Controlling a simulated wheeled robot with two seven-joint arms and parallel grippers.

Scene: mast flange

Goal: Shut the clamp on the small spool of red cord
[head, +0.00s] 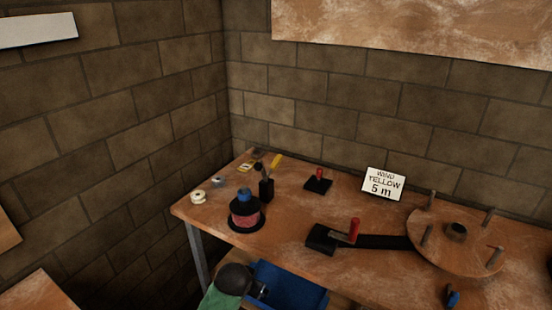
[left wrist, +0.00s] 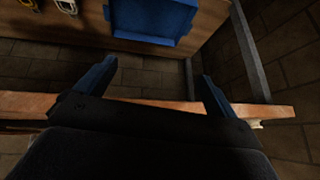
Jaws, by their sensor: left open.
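A small spool of red cord (head: 244,217) stands upright on the left part of the wooden bench, between black flanges. A blue piece (head: 244,194) sits on its top; I cannot tell whether this is the clamp or how it is set. My left arm reaches in at the bottom of the head view, below and in front of the spool, clear of it. In the left wrist view my left gripper (left wrist: 157,70) is open, its two blue fingers wide apart with nothing between them. The spool is outside that view. My right gripper is not in view.
Two red-handled black devices (head: 318,182) (head: 322,238), a pegged wooden disc (head: 460,250), a sign (head: 384,184) and a black holder (head: 266,189) stand on the bench.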

